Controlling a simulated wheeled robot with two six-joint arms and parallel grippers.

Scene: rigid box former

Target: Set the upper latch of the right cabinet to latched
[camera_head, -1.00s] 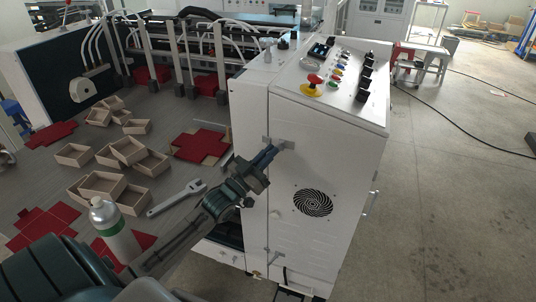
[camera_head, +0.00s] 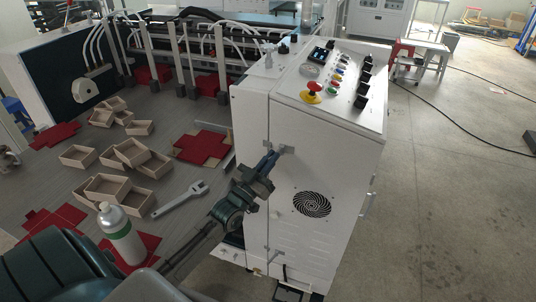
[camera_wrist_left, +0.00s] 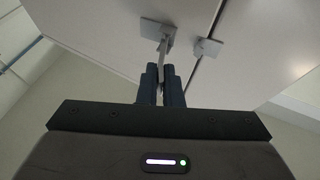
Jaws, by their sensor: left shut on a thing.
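The right cabinet (camera_head: 325,170) is the white one with a sloped control panel. Its upper latch (camera_head: 286,149) sits at the seam near the upper part of the front. My left gripper (camera_head: 271,161) is at this latch, fingers pointing up. In the left wrist view the latch's plate (camera_wrist_left: 157,29) is left of the seam and the small catch plate (camera_wrist_left: 208,47) is right of it. The thin lever (camera_wrist_left: 163,56) runs from the plate down between the fingers of my left gripper (camera_wrist_left: 163,80), which is shut on it. The lever does not cross to the catch plate.
A lower latch (camera_head: 272,252) is on the same seam, below the round fan grille (camera_head: 312,204). A bottle (camera_head: 119,232), a wrench (camera_head: 181,199) and several open boxes (camera_head: 103,188) lie on the table at left.

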